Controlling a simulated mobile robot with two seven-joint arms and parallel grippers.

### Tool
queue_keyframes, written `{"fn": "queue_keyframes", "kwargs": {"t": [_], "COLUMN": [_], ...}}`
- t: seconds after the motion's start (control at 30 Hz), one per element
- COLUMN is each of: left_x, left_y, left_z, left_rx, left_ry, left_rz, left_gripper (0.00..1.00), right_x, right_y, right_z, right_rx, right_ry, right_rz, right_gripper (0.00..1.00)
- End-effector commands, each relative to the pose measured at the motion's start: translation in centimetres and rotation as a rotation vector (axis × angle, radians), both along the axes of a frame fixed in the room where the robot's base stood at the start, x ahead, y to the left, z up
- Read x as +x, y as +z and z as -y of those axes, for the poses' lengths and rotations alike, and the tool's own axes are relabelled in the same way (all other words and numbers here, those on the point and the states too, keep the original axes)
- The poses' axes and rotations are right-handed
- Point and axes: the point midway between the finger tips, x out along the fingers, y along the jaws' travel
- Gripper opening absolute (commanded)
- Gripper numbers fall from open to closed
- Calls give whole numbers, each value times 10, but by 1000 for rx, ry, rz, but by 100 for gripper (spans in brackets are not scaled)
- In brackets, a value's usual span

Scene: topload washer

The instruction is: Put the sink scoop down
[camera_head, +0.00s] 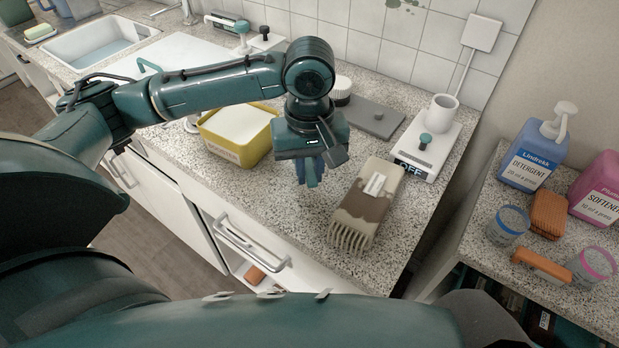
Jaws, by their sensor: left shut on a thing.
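My left gripper (309,171) hangs over the speckled counter, between a yellow tub and a folded fringed cloth. It is shut on a small blue thing, which I take for the sink scoop (309,180). Only a small blue part shows below the gripper; the rest is hidden, and I cannot tell whether it touches the counter. The counter (292,232) is bare just in front of the gripper. My right gripper is not in view.
The yellow tub (222,152) of white powder stands left of the gripper. The brown and beige fringed cloth (368,207) lies close on the right. Behind are a grey slab (378,119) and a scale (429,148) with a white cup (440,110). A sink (97,42) is far left.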

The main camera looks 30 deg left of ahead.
Motion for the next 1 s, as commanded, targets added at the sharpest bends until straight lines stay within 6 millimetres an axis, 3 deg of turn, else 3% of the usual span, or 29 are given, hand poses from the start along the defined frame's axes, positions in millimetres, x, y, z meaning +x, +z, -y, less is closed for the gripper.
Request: {"fn": "queue_keyframes", "kwargs": {"t": [0.2, 0.53, 0.57, 0.8, 1.0], "left_x": [-1, -1, -1, 0, 0], "left_y": [-29, -31, -32, -31, -31], "left_z": [0, 0, 0, 0, 0], "left_rx": [2, 1, 1, 2, 1], "left_ry": [1, 0, 0, 0, 0], "left_rz": [-1, -2, -2, -1, -1], "left_gripper": [0, 0, 17, 37, 38], "right_x": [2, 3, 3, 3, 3], "right_y": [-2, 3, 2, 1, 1], "right_z": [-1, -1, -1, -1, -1], "right_rx": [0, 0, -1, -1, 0], "right_ry": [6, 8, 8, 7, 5], "right_rz": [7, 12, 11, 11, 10], "right_gripper": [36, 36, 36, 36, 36]}}
